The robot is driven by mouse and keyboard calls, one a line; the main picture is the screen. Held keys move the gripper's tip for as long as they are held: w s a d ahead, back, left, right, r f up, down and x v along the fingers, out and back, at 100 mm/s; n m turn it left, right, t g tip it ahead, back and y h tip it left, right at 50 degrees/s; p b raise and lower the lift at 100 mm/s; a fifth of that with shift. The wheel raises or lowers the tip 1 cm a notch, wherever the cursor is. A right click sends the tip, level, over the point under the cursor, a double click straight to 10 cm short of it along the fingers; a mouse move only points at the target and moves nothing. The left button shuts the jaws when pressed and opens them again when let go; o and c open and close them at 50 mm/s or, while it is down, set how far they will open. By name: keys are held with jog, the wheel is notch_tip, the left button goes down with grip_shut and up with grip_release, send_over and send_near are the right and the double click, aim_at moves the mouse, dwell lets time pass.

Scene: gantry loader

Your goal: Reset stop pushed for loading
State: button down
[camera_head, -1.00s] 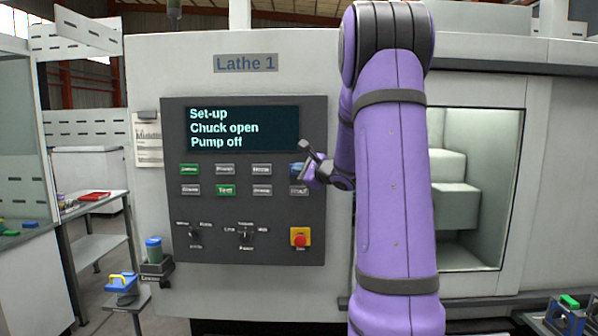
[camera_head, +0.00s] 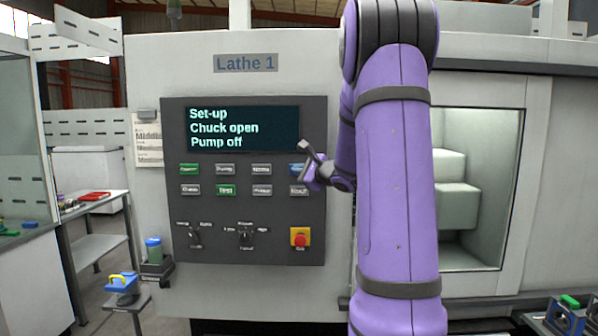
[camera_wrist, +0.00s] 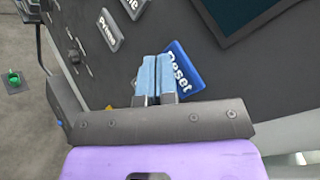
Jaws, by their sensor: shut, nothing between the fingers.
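The blue Reset button (camera_head: 297,169) is at the right end of the panel's upper button row, partly hidden by my gripper (camera_head: 308,173) in the head view. In the wrist view my gripper (camera_wrist: 157,78) is shut and empty, its blue fingertips overlapping the left part of the Reset button (camera_wrist: 184,68). I cannot tell whether they touch it. The red stop button (camera_head: 300,237) sits on a yellow plate at the panel's lower right; I cannot tell whether it is pushed in. The screen (camera_head: 244,129) reads "Set-up, Chuck open, Pump off".
The dark panel (camera_head: 262,220) also carries grey buttons, green buttons and rotary switches. The Prime button (camera_wrist: 110,30) shows in the wrist view. The lathe window (camera_head: 470,160) is right of my arm. A small stand with a padlock (camera_head: 123,284) is at lower left.

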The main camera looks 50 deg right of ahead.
jog(key=s+a, duration=0.3)
jog(key=shift+s+a, duration=0.15)
jog(key=shift+a, duration=0.25)
dwell(1.0)
jog(key=s+a+n+g+y, duration=0.35)
jog(key=a+n, duration=0.35)
jog(key=a, duration=0.7)
jog(key=s+a+n+g+y, duration=0.2)
jog(key=a+n+g+y, duration=0.4)
jog(key=a, duration=0.7)
jog(key=s+a+f+n+g+h, duration=0.1)
jog(key=s+a+n+h, duration=0.2)
jog(key=s+n, duration=0.4)
jog(key=s+a+f+n+g+h, duration=0.1)
jog(key=s+n+h, duration=0.4)
jog(key=s, duration=0.6)
jog(key=a+f+n, duration=0.1)
jog(key=a+n, duration=0.1)
jog(key=shift+s+a+f, duration=0.2)
jog(key=shift+s+a, duration=0.05)
jog(key=shift+a, duration=0.05)
